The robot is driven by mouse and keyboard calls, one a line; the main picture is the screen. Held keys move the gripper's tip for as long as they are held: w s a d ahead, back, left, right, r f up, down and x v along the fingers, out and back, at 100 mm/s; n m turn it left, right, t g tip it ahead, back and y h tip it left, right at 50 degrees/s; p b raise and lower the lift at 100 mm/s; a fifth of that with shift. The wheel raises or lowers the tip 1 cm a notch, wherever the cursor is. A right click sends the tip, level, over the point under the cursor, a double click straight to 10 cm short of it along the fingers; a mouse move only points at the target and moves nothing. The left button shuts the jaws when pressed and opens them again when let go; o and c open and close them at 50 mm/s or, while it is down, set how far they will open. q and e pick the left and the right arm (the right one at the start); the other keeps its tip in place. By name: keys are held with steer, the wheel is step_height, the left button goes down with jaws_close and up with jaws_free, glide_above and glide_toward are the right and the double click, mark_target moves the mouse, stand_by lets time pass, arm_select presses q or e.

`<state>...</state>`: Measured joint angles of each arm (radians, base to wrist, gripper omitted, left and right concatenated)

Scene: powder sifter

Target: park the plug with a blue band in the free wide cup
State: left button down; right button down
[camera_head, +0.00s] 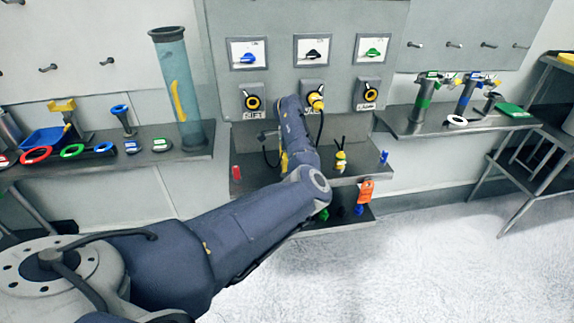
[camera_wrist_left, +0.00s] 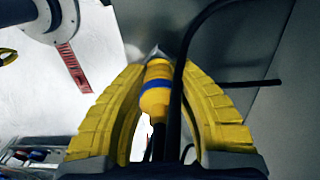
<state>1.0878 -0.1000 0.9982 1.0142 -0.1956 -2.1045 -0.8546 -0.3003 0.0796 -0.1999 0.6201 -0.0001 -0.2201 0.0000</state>
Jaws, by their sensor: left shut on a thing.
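The plug with a blue band (camera_wrist_left: 157,90) is yellow and shows between the yellow fingers of my left gripper (camera_wrist_left: 160,85) in the left wrist view. The fingers are shut on it, and a black cable runs in front of it. In the head view the yellow fingers of this gripper (camera_head: 284,162) show only partly behind my left arm, low in front of the panel, over the small shelf (camera_head: 263,180). The plug is hidden there. I cannot make out the free wide cup; the arm covers part of the shelf. My right gripper is not in view.
A yellow plug (camera_head: 316,101) sits in the middle panel socket, its cable hanging down. An orange tag (camera_head: 366,191) hangs at the shelf's front. A tall clear cylinder (camera_head: 180,95) stands left.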

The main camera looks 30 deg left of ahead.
arm_select(q)
steer(key=shift+f, duration=0.75)
stand_by(1.0)
steer(key=c, duration=1.2)
jaws_free()
